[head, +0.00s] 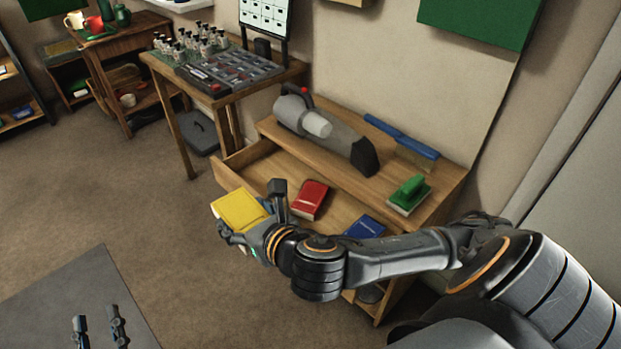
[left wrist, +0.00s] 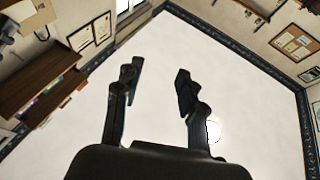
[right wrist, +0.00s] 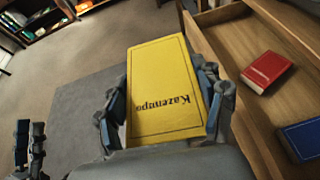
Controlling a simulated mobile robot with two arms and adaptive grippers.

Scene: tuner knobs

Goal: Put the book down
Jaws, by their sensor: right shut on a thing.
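A yellow book (head: 238,210) is held in my right gripper (head: 252,221); its cover, marked "Kazempo", also shows in the right wrist view (right wrist: 162,75). The fingers close on its two long sides. The book is in the air at the left end of an open wooden drawer (head: 233,172); in the right wrist view it appears beside the drawer, over the floor. A red book (head: 310,199) and a blue book (head: 364,227) lie in the drawer. My left gripper (head: 98,331) is open and empty, low at the left; its fingers point at the ceiling in the left wrist view (left wrist: 155,95).
On the cabinet top (head: 440,190) are a grey handheld vacuum (head: 325,128), a blue-handled brush (head: 402,137) and a green scrub brush (head: 409,194). A wooden table (head: 170,75) with several bottles stands further back. Bare drawer floor shows around the red book. Open floor (head: 110,190) lies to the left.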

